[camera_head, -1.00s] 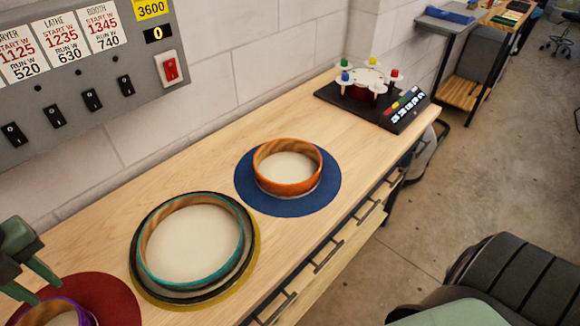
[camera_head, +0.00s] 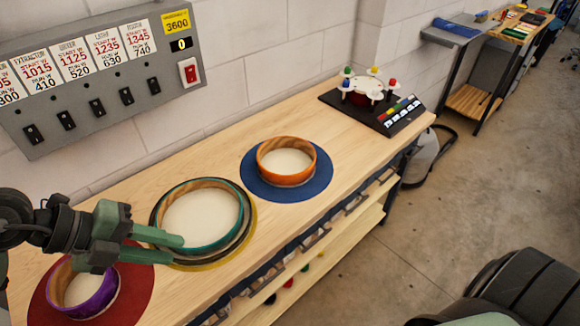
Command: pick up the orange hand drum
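The orange hand drum (camera_head: 288,163) lies flat on a round blue mat (camera_head: 316,189) on the wooden bench. Its pale head faces up, and nothing covers it. My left gripper (camera_head: 177,250) comes in from the left, over the bench at the front edge of the teal drum (camera_head: 203,217). Its two green fingers are apart with nothing between them. It is well to the left of the orange drum. I cannot tell whether it touches the teal drum. My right gripper is not in view.
A purple drum (camera_head: 82,291) lies on a red mat (camera_head: 133,277) at the lower left. A black stand (camera_head: 404,115) with coloured pegs sits at the bench's far end. A grey switch panel (camera_head: 105,110) is on the wall. Bare wood (camera_head: 345,137) lies beyond the orange drum.

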